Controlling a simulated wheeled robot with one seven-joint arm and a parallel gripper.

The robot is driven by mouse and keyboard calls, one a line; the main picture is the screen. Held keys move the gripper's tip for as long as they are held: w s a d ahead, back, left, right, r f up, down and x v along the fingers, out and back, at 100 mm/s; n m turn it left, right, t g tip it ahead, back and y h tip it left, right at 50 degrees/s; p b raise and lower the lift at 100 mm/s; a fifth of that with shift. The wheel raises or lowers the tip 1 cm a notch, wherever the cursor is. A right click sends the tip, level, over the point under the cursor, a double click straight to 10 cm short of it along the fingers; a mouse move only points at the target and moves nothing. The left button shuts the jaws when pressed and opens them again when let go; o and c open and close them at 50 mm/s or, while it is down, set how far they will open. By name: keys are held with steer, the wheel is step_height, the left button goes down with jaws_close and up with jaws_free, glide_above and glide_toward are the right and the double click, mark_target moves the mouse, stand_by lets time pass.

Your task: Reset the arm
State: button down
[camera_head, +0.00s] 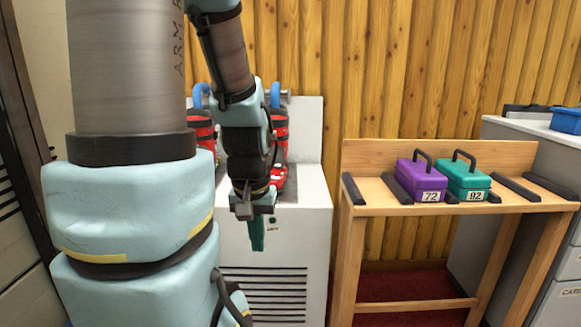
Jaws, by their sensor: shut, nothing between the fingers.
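My arm comes down from the top of the picture, and my gripper (254,209) points down in front of the white cabinet (306,225). The gripper looks shut, with nothing seen held between its fingers. A small dark green piece (257,236) shows just below it; I cannot tell whether it touches the gripper or belongs to the cabinet behind.
A wooden bench (372,190) at the right carries a purple box marked 72 (422,181) and a teal box marked 92 (463,178), between black strips. Red equipment (280,130) stands on the cabinet. A blue tray (566,121) lies on grey drawers (560,165).

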step_height(320, 180, up, 14)
steer(key=p, duration=1.1)
steer(key=shift+f, duration=0.15)
